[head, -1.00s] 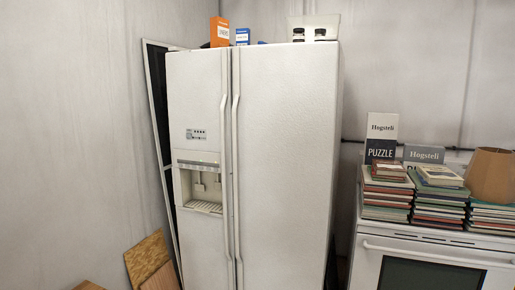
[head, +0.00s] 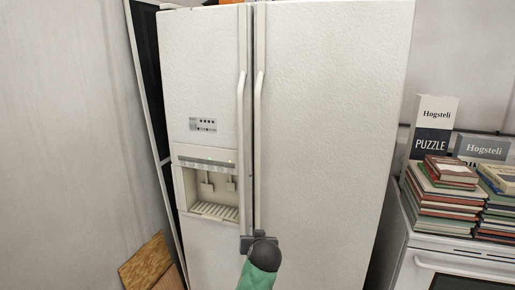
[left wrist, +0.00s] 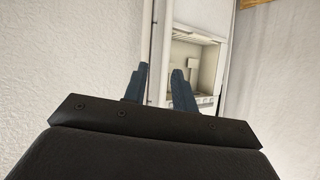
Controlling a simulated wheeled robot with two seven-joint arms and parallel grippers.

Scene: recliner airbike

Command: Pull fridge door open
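The white fridge (head: 325,120) has two doors, both closed, with a vertical gap between them. The left door (head: 200,60) holds a dispenser, which also shows in the left wrist view (left wrist: 192,60). Two long vertical handles, the left handle (head: 241,120) and the right handle (head: 259,130), flank the gap. My left gripper (head: 258,238) is at the lower part of the handles. In the left wrist view its two dark fingers (left wrist: 159,85) stand apart, with a pale vertical strip between them. I cannot tell if they touch a handle. My right gripper is out of view.
A white stove (head: 450,262) with stacks of books (head: 443,200) and a puzzle box (head: 434,125) stands to the right of the fridge. A wooden board (head: 148,262) leans at the lower left. A dark-panelled frame (head: 147,75) stands beside the fridge's left side.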

